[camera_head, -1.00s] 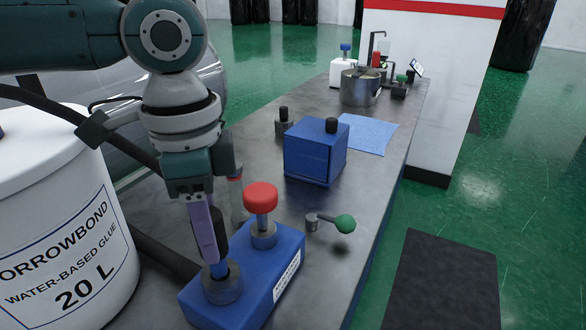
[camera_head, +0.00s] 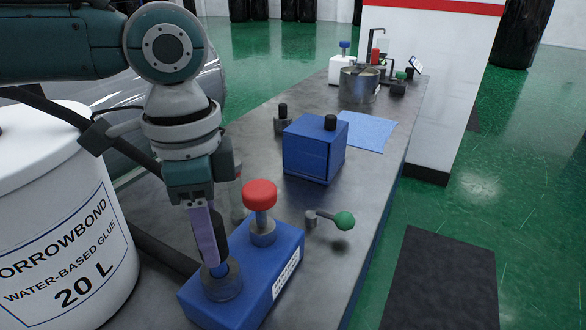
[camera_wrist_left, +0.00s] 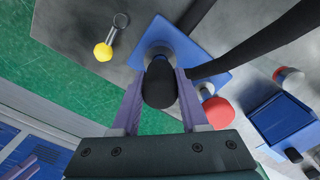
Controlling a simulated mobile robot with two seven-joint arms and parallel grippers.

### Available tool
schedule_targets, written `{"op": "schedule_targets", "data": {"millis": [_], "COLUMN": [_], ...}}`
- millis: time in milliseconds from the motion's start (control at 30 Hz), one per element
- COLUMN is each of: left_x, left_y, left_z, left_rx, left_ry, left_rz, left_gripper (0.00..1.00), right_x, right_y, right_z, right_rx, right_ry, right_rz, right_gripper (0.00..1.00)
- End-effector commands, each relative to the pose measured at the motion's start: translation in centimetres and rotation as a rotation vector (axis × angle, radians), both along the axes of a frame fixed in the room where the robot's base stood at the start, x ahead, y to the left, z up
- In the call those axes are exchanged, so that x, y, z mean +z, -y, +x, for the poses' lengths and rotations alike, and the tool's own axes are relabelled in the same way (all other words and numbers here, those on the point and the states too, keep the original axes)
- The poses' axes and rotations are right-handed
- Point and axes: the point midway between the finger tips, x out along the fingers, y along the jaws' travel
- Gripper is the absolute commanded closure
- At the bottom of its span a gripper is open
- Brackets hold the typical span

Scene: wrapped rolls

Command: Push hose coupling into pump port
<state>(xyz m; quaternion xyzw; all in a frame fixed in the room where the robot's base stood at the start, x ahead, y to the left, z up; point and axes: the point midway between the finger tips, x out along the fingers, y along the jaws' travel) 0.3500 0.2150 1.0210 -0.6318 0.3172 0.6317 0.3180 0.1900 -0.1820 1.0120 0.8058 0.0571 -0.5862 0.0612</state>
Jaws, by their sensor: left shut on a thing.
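The blue pump block (camera_head: 262,262) stands on the bench at the front, with a round grey port (camera_head: 223,287) in its top near the front left. My left gripper (camera_head: 209,244) points down over this port, its pale purple fingers shut on the dark hose coupling. In the left wrist view, the coupling (camera_wrist_left: 160,84) sits between the fingers (camera_wrist_left: 159,100), and its far end meets the port (camera_wrist_left: 155,42) on the blue block. A blue collar shows at the port mouth; how deep the coupling sits is hidden. My right gripper is not in view.
A red knob (camera_head: 259,194) rises from the pump block. A green-balled lever (camera_head: 344,220) stands to its right. A blue box (camera_head: 314,150) lies behind. A white glue drum (camera_head: 60,225) stands close on the left. A black hose (camera_wrist_left: 255,50) runs beside the coupling.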

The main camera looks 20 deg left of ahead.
Motion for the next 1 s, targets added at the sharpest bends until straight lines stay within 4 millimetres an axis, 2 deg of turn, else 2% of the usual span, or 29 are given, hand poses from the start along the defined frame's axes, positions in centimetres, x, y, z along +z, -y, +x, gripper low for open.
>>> {"op": "schedule_targets", "data": {"millis": [1000], "left_x": [-1.2], "left_y": [0.0], "left_z": [0.0], "left_rx": [0.0], "left_ry": [0.001], "left_rz": [-0.001], "left_gripper": [1.0], "right_x": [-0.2], "right_y": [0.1], "right_z": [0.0], "right_rx": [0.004], "right_ry": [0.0], "right_rz": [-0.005], "right_gripper": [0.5]}}
